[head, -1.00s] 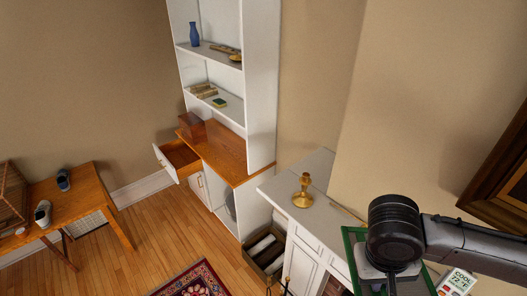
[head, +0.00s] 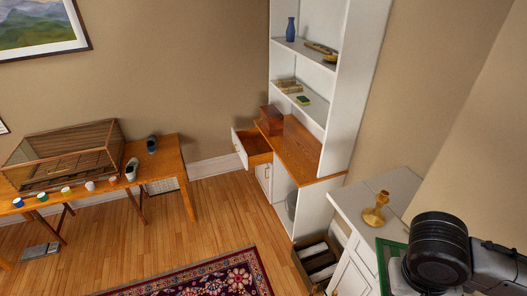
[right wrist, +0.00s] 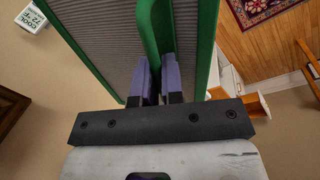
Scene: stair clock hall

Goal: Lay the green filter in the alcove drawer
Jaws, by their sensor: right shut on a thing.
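The green filter (right wrist: 201,45) is a green-framed panel with grey pleats. My right gripper (right wrist: 155,75) is shut on a green bar of it in the right wrist view. In the head view, part of the filter's green frame (head: 381,262) shows at the lower right, mostly hidden behind my right arm. The alcove drawer (head: 252,147) stands pulled open from the wooden-topped cabinet, left of the white shelves. Its inside looks empty from here. The filter is well to the right of the drawer and nearer to me. My left gripper is not in view.
A brass candlestick (head: 375,210) stands on the white counter (head: 352,196) near the filter. A wooden box (head: 270,120) sits on the cabinet top beside the drawer. A crate (head: 316,262) stands on the floor. A table (head: 172,165) with a glass case is at left.

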